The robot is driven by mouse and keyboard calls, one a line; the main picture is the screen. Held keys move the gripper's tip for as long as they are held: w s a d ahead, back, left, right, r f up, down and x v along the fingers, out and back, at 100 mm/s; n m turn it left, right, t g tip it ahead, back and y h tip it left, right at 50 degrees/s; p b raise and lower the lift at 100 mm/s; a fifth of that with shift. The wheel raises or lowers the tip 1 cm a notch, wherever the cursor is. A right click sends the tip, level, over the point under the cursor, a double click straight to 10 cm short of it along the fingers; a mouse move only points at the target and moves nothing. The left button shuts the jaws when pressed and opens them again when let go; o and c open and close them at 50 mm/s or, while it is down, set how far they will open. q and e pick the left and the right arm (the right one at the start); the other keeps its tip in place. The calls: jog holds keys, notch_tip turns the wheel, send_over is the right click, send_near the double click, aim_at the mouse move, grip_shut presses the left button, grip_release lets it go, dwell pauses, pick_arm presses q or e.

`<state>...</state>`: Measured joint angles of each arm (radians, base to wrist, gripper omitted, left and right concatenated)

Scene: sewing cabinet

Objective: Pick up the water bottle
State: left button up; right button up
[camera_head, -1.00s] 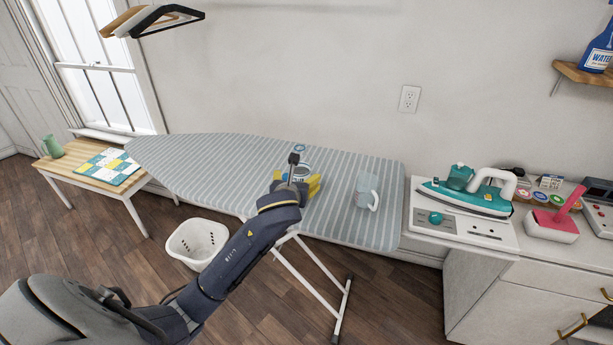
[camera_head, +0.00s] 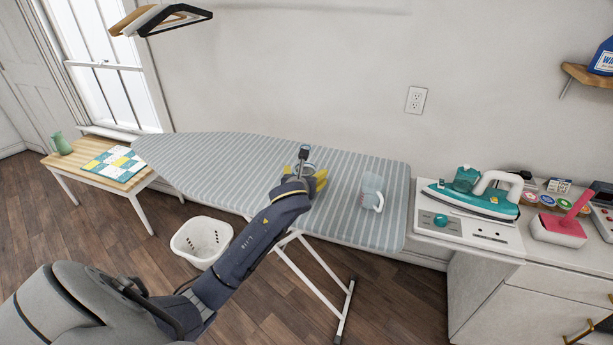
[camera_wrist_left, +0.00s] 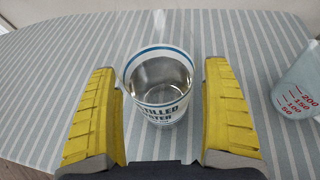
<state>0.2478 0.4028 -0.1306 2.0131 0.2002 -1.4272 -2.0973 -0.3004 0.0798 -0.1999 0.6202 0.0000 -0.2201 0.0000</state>
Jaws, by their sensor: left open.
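The water bottle (camera_wrist_left: 160,100) is a clear round container with a white label, blue bands and dark blue lettering that ends in "WATER". It stands upright on the striped ironing board (camera_head: 230,160). My left gripper (camera_head: 314,180) is open, low over the board. In the left wrist view its two yellow fingers (camera_wrist_left: 160,110) are either side of the bottle, with a gap on each side. In the head view my wrist and fingers hide most of the bottle. My right gripper is not in view.
A clear measuring cup (camera_head: 370,190) with red markings stands close to the right of the bottle. An iron (camera_head: 470,200) and a pink-handled tool (camera_head: 565,225) are on the cabinet at right. A white basket (camera_head: 201,242) is on the floor. The board's left part is clear.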

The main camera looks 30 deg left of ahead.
pick_arm(q)
jog(key=c, duration=1.6)
jog(key=shift+r, duration=0.3)
